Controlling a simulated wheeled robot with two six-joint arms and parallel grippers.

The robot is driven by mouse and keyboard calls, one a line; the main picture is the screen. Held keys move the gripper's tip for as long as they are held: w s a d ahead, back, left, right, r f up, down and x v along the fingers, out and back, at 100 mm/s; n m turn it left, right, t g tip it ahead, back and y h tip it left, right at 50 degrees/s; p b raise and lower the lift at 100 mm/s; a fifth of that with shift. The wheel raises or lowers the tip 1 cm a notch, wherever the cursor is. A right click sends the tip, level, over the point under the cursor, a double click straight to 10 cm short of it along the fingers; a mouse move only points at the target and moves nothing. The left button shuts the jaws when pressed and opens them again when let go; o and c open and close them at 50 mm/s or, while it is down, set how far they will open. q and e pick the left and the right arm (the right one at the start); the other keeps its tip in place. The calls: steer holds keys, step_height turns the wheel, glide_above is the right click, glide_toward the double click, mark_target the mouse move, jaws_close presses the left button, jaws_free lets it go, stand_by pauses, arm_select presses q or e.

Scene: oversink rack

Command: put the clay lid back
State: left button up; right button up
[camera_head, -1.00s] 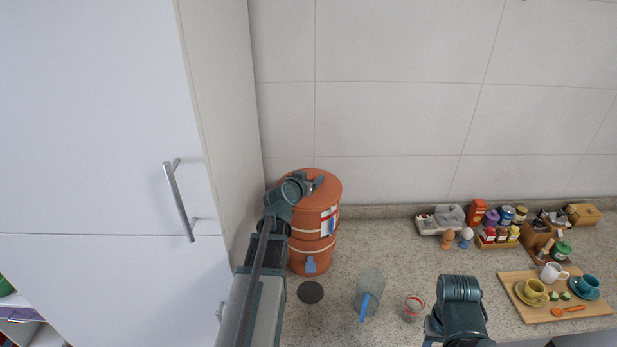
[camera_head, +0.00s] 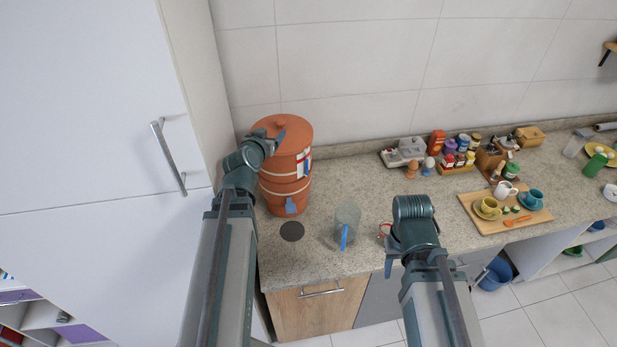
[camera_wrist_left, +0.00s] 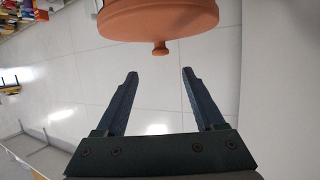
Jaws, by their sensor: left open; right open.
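The clay lid (camera_head: 270,128), round and terracotta with a small knob, lies on top of the clay water filter (camera_head: 283,183); no gap shows in the head view. My left gripper (camera_head: 277,141) is at the lid's near side. In the left wrist view the lid (camera_wrist_left: 160,18) and its knob appear at the top, beyond the tips of my open, empty left gripper (camera_wrist_left: 160,72). The knob is apart from both fingers. My right gripper (camera_head: 387,258) is over the counter's front edge, partly hidden by its wrist.
A tall white cabinet (camera_head: 95,100) stands close on the left. A dark disc (camera_head: 292,231) and a clear jug (camera_head: 347,217) with a blue handle are on the counter (camera_head: 325,262). A wooden board (camera_head: 478,213) with cups and several jars stand right.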

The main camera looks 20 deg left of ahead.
arm_select(q)
steer(key=s+d+f+m+g+h, duration=0.25)
steer(key=d+f+g, duration=0.2)
steer(key=d, duration=0.75)
steer(key=s+d+f+m+g+h, duration=0.2)
steer(key=s+d+f+g, duration=0.3)
steer(key=d, duration=0.6)
steer(key=s+d+f+g+y, duration=0.1)
steer(key=s+d, duration=0.1)
steer(key=s, duration=0.2)
steer(key=s+d+f+m+g+y, duration=0.1)
steer(key=s+d+f+g, duration=0.1)
steer(key=s, duration=0.3)
steer(key=s+d+f+g+y, duration=0.1)
steer(key=s+d, duration=0.2)
steer(key=s, duration=0.1)
steer(key=shift+s+d+f+g, duration=0.35)
steer(key=shift+s+d+f, duration=0.05)
